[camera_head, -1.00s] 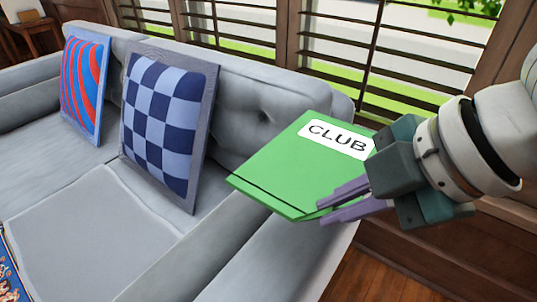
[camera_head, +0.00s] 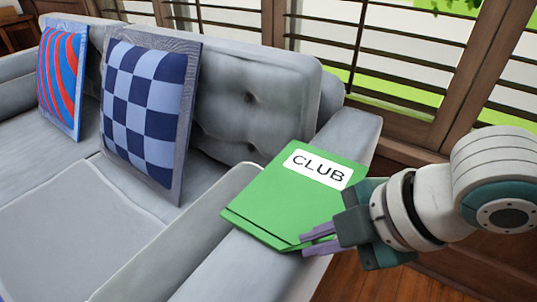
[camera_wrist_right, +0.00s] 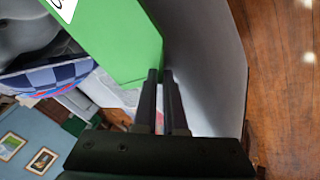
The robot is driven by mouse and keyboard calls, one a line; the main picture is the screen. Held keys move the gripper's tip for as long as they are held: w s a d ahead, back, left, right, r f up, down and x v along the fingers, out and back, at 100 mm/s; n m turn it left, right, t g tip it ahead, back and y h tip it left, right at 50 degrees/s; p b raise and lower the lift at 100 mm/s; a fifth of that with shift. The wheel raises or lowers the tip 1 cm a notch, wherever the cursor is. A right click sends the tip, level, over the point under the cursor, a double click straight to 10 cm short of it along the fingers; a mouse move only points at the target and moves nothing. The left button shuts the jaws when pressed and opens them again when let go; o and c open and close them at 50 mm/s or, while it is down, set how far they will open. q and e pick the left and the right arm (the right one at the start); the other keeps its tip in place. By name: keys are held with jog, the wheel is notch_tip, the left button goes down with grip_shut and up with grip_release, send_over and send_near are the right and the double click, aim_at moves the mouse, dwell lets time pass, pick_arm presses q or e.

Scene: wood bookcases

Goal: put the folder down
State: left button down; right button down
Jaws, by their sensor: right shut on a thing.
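The green folder (camera_head: 290,200) with a white "CLUB" label lies flat or nearly flat over the grey sofa's right armrest (camera_head: 362,130) in the head view. I cannot tell for sure whether it touches the armrest. My right gripper (camera_head: 318,241) is shut on the folder's near right edge, with its purple fingers at the corner. In the right wrist view the folder (camera_wrist_right: 120,35) is at the upper left, its edge at the fingertips (camera_wrist_right: 160,75). My left gripper is in neither view.
A blue checkered cushion (camera_head: 145,110) and a red and blue striped cushion (camera_head: 62,75) lean on the sofa's back. The seat (camera_head: 80,230) is mostly bare. Shuttered windows (camera_head: 370,50) stand behind, and wooden floor (camera_head: 345,280) shows at the right.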

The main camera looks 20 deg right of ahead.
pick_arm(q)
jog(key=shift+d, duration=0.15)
pick_arm(e)
jog(key=c, duration=1)
grip_release()
